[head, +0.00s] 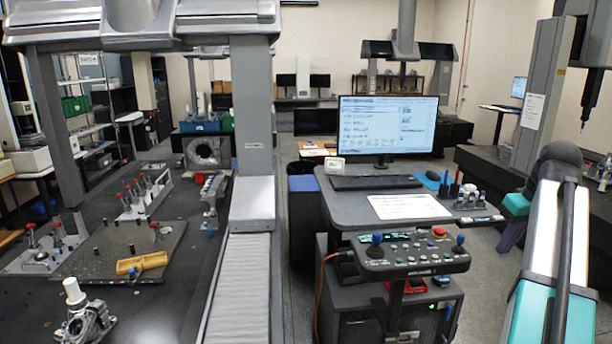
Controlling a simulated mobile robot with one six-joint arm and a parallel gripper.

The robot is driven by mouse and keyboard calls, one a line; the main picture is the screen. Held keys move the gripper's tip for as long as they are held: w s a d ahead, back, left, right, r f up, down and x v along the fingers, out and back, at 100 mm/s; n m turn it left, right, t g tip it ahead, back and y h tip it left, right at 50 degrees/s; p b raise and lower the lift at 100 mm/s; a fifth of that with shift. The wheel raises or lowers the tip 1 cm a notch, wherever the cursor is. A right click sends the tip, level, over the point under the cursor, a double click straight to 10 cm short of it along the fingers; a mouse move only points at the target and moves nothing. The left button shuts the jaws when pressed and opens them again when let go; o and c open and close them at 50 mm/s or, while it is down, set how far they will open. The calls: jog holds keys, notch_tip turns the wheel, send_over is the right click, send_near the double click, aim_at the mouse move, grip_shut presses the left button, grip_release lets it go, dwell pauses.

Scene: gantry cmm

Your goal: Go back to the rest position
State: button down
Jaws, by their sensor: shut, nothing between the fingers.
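My arm shows at the right edge: a long white and teal link rises from the bottom right to a dark grey joint, with a teal and purple part to the left of that joint. I cannot make out my gripper or its fingers in the head view. No held thing can be seen.
A control desk (338,210) with a monitor (388,126), keyboard (375,182) and joystick panel (415,254) stands close to the left of my arm. A measuring machine's grey column (252,130) and dark granite table (170,290) fill the left. A narrow floor strip (490,275) lies between desk and arm.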

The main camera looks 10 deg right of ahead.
jog(key=w+a+f+n+g+y+b, duration=0.1)
jog(key=a+f+g, duration=0.1)
jog(key=a+f, duration=0.95)
jog(key=w+a+f+n+g+y+b, duration=0.15)
jog(key=a+f, duration=0.55)
jog(key=f, duration=1)
jog(key=w+a+f+n+g+y, duration=0.1)
jog(key=w+a+f+g, duration=0.15)
jog(key=a+f, duration=0.9)
jog(key=s+a+f+g+h+b, duration=0.1)
jog(key=s+a+f+g, duration=0.1)
jog(key=s+a+f, duration=0.65)
jog(key=s+a+f+g+h+b, duration=0.15)
jog(key=s+f, duration=0.45)
jog(key=f, duration=0.8)
jog(key=s+a+f+m+h, duration=0.1)
jog(key=s+a+f+m, duration=0.1)
jog(key=s+f, duration=0.9)
jog(key=s+m, duration=0.1)
jog(key=s, duration=0.3)
jog(key=shift+s+a+f, duration=0.15)
jog(key=shift+a, duration=0.15)
